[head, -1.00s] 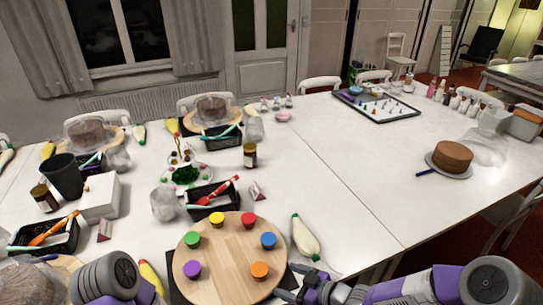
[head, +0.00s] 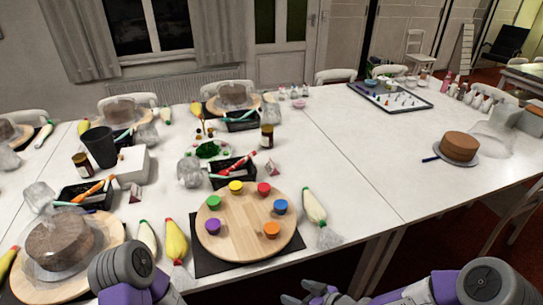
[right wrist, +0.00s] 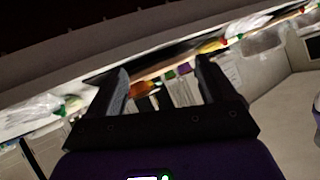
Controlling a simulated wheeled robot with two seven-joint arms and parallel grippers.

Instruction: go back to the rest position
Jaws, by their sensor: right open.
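The round wooden turntable (head: 245,245) lies on a black mat (head: 205,269) near the table's front edge. It bears several coloured cups in a ring, among them a red one (head: 264,189), a blue one (head: 281,207), an orange one (head: 272,229) and a purple one (head: 213,226). My right gripper (head: 306,291) is low at the bottom of the head view, in front of the table edge and apart from the turntable. In the right wrist view its two fingers (right wrist: 160,85) are spread with nothing between them. My left gripper is out of the head view; only my left arm shows.
A piping bag (head: 313,207) lies right of the turntable, and yellow (head: 175,242) and white (head: 147,237) ones lie left. A covered cake (head: 60,242) stands at the front left. Another cake (head: 459,146) sits far right. The table's middle right is clear.

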